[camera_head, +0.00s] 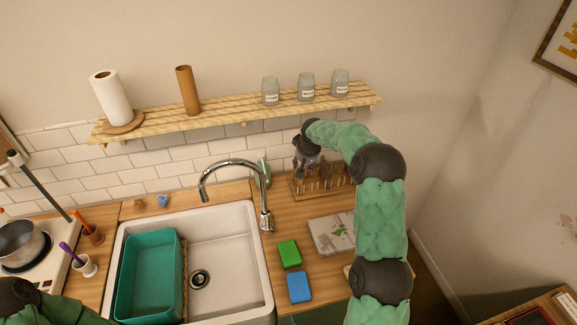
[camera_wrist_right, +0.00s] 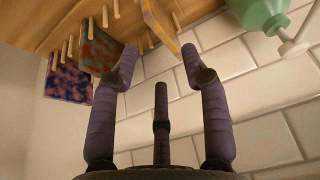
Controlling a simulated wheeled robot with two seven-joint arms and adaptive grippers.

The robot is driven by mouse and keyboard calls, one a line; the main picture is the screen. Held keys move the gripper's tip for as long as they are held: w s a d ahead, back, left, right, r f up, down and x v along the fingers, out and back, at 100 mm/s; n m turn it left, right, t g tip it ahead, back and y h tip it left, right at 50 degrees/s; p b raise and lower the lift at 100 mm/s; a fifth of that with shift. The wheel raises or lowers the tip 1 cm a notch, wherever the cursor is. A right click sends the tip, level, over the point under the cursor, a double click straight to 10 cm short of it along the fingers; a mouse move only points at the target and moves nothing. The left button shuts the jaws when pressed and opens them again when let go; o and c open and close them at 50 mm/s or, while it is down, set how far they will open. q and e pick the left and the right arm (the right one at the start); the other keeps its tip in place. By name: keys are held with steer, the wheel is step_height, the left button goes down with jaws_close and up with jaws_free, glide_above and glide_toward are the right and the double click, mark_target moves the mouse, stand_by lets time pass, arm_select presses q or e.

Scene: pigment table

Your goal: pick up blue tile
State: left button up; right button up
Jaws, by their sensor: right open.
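A wooden peg rack (camera_head: 320,189) stands on the counter at the wall, partly hidden by my right arm. In the right wrist view, which looks upside down, a tile mottled blue and red (camera_wrist_right: 68,82) stands among the pegs at the far left. A green-and-red tile (camera_wrist_right: 101,50) is beside it, close to the left finger. A yellow-edged tile (camera_wrist_right: 160,22) lies beyond the gap between the fingertips. My right gripper (camera_wrist_right: 159,55) is open and empty, apart from the blue tile. In the head view it is over the rack (camera_head: 306,160). My left gripper is out of view.
A green bottle (camera_wrist_right: 262,12) is near the rack. The sink (camera_head: 235,240) with a faucet (camera_head: 264,205) and teal basin (camera_head: 150,275) is to the left. Green (camera_head: 289,254) and blue (camera_head: 299,287) sponges and a folded cloth (camera_head: 330,234) lie in front. A shelf (camera_head: 235,117) is above.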

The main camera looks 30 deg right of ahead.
steer(key=x, duration=0.6)
steer(key=shift+w+r, duration=0.2)
steer(key=shift+w, duration=0.2)
steer(key=shift+x, duration=2.5)
steer(key=shift+d, duration=0.1)
jaws_close()
